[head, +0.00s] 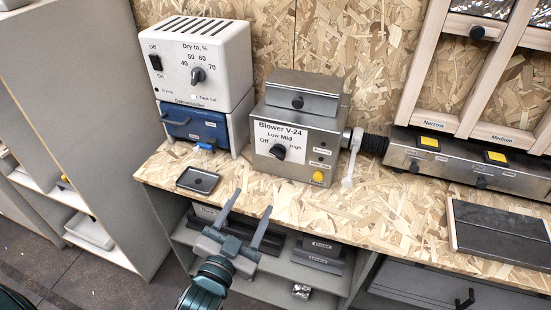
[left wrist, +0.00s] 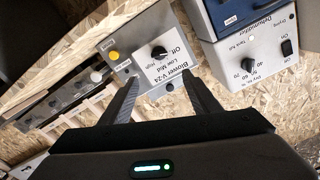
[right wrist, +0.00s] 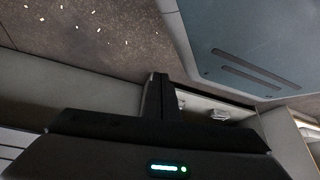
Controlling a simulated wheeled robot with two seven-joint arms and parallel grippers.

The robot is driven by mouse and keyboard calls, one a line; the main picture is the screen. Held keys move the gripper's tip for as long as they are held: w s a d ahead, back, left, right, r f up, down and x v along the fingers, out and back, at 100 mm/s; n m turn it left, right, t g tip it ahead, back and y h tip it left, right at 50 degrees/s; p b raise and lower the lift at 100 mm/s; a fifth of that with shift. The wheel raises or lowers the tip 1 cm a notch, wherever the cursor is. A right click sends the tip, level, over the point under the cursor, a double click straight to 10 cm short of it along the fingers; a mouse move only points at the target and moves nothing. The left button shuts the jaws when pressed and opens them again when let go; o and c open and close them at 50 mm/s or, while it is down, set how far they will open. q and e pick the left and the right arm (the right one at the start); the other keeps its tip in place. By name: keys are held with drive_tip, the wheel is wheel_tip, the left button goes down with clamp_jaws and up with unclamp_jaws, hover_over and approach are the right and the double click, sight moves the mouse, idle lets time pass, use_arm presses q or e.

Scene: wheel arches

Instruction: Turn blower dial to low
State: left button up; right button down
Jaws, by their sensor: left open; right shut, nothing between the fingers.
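The blower box (head: 301,121), a grey metal box marked "Blower V-24", stands on the bench. Its black dial (head: 278,152) sits on a white plate marked Off, Low, Mid and High; I cannot surely read where it points. My left gripper (head: 252,201) is open and empty, in front of the bench edge, below and apart from the dial. In the left wrist view the dial (left wrist: 159,53) shows upside down beyond the spread fingers (left wrist: 158,86). My right gripper (right wrist: 157,80) is shut and empty, facing the floor area, away from the blower; the head view does not show it.
A white dehumidifier (head: 203,60) on a blue-fronted unit (head: 196,126) stands left of the blower. A small dark tray (head: 198,180) lies on the bench (head: 370,220). A hose (head: 372,145) and white lever (head: 351,160) are at the blower's right. Shelves with dark pieces lie below the bench.

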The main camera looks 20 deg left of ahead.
sight(277, 155)
use_arm(q)
drive_tip(key=shift+w, duration=0.15)
use_arm(e)
drive_tip(key=shift+s, duration=0.1)
use_arm(q)
drive_tip(key=w+p, duration=0.1)
drive_tip(key=w, duration=0.4)
drive_tip(key=w+p, duration=0.1)
drive_tip(key=w, duration=0.4)
drive_tip(key=w+p, duration=0.1)
drive_tip(key=w, duration=0.4)
drive_tip(key=shift+w+d, duration=0.3)
drive_tip(key=shift+w, duration=0.6)
drive_tip(key=shift+w+p, duration=0.15)
drive_tip(key=shift+p, duration=0.15)
use_arm(e)
drive_tip(key=s+d+f+g, duration=0.1)
drive_tip(key=s+d, duration=0.1)
drive_tip(key=s, duration=0.4)
drive_tip(key=s+d+f+g+h, duration=0.1)
drive_tip(key=s+d+g, duration=0.1)
drive_tip(key=s, duration=0.4)
drive_tip(key=shift+d, duration=0.55)
use_arm(q)
drive_tip(key=c, duration=1.1)
drive_tip(key=shift+o, duration=0.2)
use_arm(e)
drive_tip(key=shift+w+a, duration=0.1)
drive_tip(key=shift+w, duration=0.2)
